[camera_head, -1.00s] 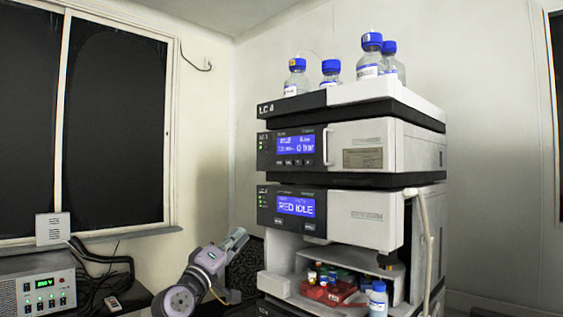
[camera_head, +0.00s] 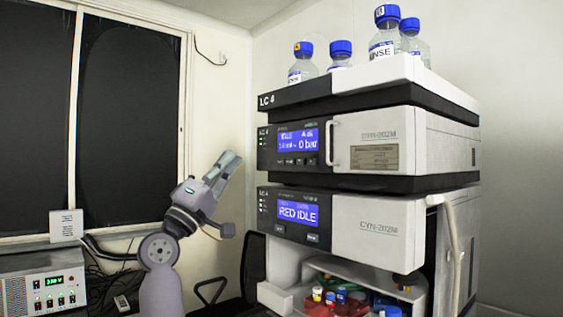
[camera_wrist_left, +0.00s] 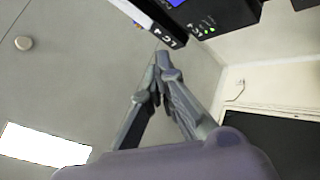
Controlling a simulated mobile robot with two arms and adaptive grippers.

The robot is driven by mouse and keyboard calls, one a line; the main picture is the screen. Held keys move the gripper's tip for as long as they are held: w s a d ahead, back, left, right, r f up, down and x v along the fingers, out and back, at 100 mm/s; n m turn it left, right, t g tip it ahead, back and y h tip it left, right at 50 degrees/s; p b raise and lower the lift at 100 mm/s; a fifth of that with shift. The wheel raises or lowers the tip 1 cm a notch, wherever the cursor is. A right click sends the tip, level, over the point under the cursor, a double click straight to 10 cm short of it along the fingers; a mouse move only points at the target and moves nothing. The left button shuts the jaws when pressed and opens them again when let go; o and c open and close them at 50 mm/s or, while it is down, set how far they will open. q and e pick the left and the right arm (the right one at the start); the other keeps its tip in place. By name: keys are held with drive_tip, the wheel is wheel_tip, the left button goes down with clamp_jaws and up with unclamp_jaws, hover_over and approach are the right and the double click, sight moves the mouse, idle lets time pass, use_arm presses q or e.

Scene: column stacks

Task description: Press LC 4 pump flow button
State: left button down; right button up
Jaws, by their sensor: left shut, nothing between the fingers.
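The LC 4 stack (camera_head: 370,140) stands right of centre in the head view. Its upper module has a blue display (camera_head: 298,140) reading "0 bar" and a row of small dark buttons (camera_head: 295,161) below it. Their labels are too small to read. My left gripper (camera_head: 228,160) is shut and empty, pointing up, left of the stack and apart from it. In the left wrist view the shut fingers (camera_wrist_left: 161,62) point toward the stack's front edge, with the "LC 4" label (camera_wrist_left: 176,36) and green lights (camera_wrist_left: 208,31) close ahead. The right gripper is not in view.
Capped bottles (camera_head: 386,45) stand on the stack's top tray (camera_head: 440,85). A lower module (camera_head: 378,228) shows "RED IDLE". A white door handle (camera_head: 330,145) sits right of the upper display. A power supply (camera_head: 45,285) stands at lower left. Open air separates the gripper from the stack.

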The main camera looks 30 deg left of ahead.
sight(281, 162)
use_arm(q)
drive_tip(key=w+d, duration=0.2)
drive_tip(key=w, duration=0.7)
drive_tip(key=shift+d, duration=0.3)
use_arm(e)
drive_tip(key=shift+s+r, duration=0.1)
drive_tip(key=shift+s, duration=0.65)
use_arm(q)
drive_tip(key=shift+f, duration=0.1)
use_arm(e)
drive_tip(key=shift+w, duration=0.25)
use_arm(q)
drive_tip(key=shift+w, duration=0.3)
drive_tip(key=shift+w+d, duration=0.1)
drive_tip(key=shift+w, duration=0.1)
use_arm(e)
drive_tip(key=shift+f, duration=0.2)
